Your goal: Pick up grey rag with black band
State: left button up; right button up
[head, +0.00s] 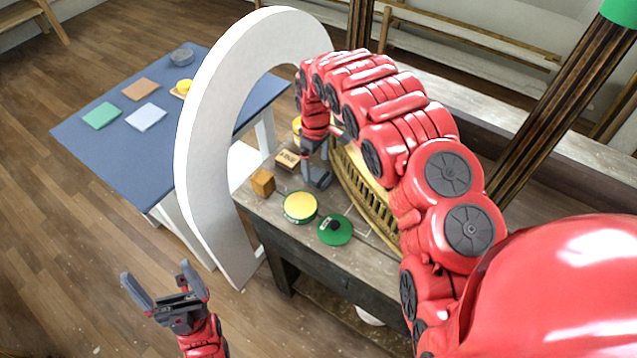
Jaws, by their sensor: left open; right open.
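I cannot pick out a grey rag with a black band for certain. A small grey rounded thing (181,56) lies at the far edge of the blue table; I cannot make out a black band on it. My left gripper (158,273) is open and empty above the floor at the lower left, apart from both tables. My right gripper (317,172) is open and points down over the dark wooden console (285,228), close to a small wooden block marked with letters (287,161). My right arm hides part of the console.
A white arch (205,150) stands between the blue table (90,150) and the console. Coloured squares lie on the blue table.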

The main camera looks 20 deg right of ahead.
aim_at(319, 175)
jog(key=shift+s+f+p, duration=0.1)
jog(key=shift+p, duration=0.2)
jog(key=f, duration=0.1)
jog(key=f+p, duration=0.2)
jog(key=shift+d+f, duration=0.35)
jog(key=shift+f, duration=0.05)
jog(key=shift+f+p, duration=0.35)
jog(key=shift+f, duration=0.3)
jog(key=c, duration=1.3)
